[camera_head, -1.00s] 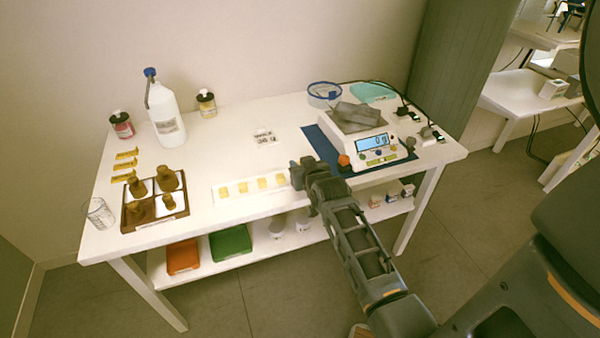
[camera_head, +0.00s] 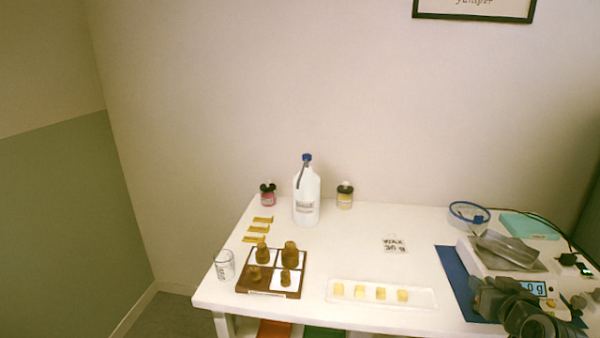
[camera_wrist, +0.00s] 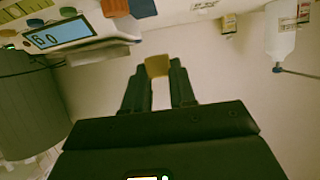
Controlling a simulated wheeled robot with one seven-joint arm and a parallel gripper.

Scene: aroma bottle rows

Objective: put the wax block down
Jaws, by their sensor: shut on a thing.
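My gripper (camera_wrist: 158,85) is shut on a yellow-brown wax block (camera_wrist: 157,66), which sits between its fingertips in the wrist view. In the head view my gripper (camera_head: 482,298) is at the lower right, in front of the scale (camera_head: 510,262); the held block cannot be made out there. Several pale yellow wax blocks (camera_head: 380,294) stand in a row on a white tray (camera_head: 422,299) to the left of my gripper. The scale carries a grey metal pan or block (camera_head: 508,248), and its display appears to read 0 g.
A brown four-part holder (camera_head: 268,291) with brown pieces, a glass beaker (camera_head: 224,266) and a white bottle (camera_head: 307,202) stand on the left. A printed card (camera_head: 395,246) lies mid-table. A blue mat (camera_head: 452,276) lies under the scale. Table between card and bottle is clear.

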